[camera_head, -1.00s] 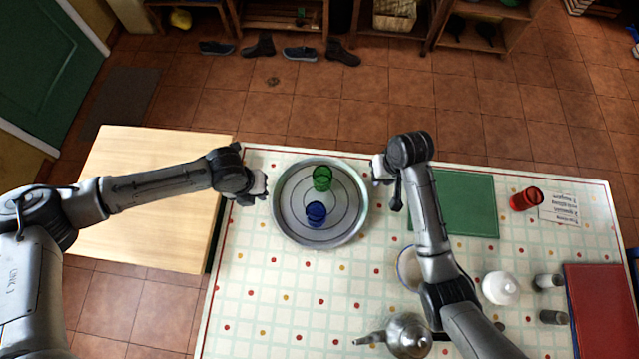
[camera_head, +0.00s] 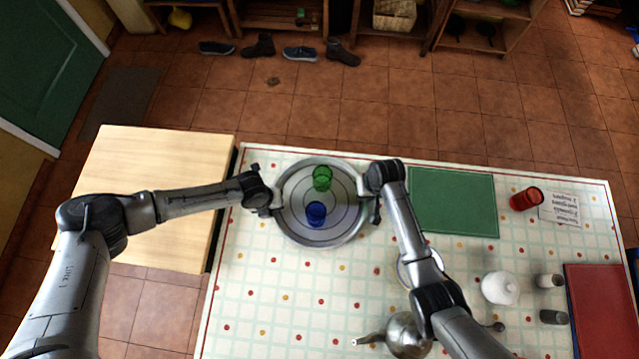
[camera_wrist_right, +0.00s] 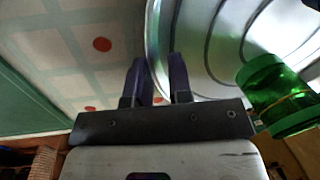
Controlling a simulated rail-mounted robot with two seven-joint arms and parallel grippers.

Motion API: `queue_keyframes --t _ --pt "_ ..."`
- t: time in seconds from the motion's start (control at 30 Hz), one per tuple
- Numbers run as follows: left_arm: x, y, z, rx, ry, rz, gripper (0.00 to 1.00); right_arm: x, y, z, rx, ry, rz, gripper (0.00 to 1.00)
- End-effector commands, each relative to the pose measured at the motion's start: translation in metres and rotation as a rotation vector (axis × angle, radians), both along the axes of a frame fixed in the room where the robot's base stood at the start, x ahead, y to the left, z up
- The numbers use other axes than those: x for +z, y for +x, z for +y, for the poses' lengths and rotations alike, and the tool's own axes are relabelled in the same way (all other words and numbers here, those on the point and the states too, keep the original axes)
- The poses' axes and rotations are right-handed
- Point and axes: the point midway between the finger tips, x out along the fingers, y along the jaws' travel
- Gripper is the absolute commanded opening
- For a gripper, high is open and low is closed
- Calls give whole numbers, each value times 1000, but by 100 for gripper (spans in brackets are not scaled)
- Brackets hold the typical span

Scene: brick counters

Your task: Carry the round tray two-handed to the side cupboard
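The round metal tray (camera_head: 290,222) lies on the checked counter near its far left edge. A green cup (camera_head: 322,178) and a blue cup (camera_head: 316,213) stand on it. My left gripper (camera_head: 273,204) is at the tray's left rim. My right gripper (camera_head: 368,204) is at the right rim. In the right wrist view, its two fingers (camera_wrist_right: 158,80) stand a little apart with the tray's rim (camera_wrist_right: 155,45) between them; whether they press on it is unclear. The left fingertips are too small to judge. I cannot identify the side cupboard for certain.
A light wooden surface (camera_head: 150,160) adjoins the counter at left. A green mat (camera_head: 455,203), red cup (camera_head: 526,198), teapot (camera_head: 405,335), white lidded pot (camera_head: 500,288) and red board (camera_head: 602,310) lie to the right. Shoes (camera_head: 300,53) line the far floor.

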Motion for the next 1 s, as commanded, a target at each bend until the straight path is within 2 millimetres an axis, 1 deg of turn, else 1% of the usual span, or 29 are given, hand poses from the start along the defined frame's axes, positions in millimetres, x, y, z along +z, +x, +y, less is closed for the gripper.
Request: queue_keyframes --t 0.1,0.4,0.47,0.6,0.63,1.0 --pt "-3 0 0 0 1 0 20 -3 0 1 0 0 1 20" --pt "-4 0 0 0 1 0 20 -4 0 1 0 0 0 20" --pt "-4 0 0 0 1 0 15 -4 0 1 0 0 0 15" --pt "-4 0 0 0 1 0 2 -4 0 0 0 0 0 1" --pt "-4 0 0 0 1 0 0 -4 0 1 0 0 0 0" --pt "-3 0 0 3 0 1 0 -3 0 1 -1 0 0 0"
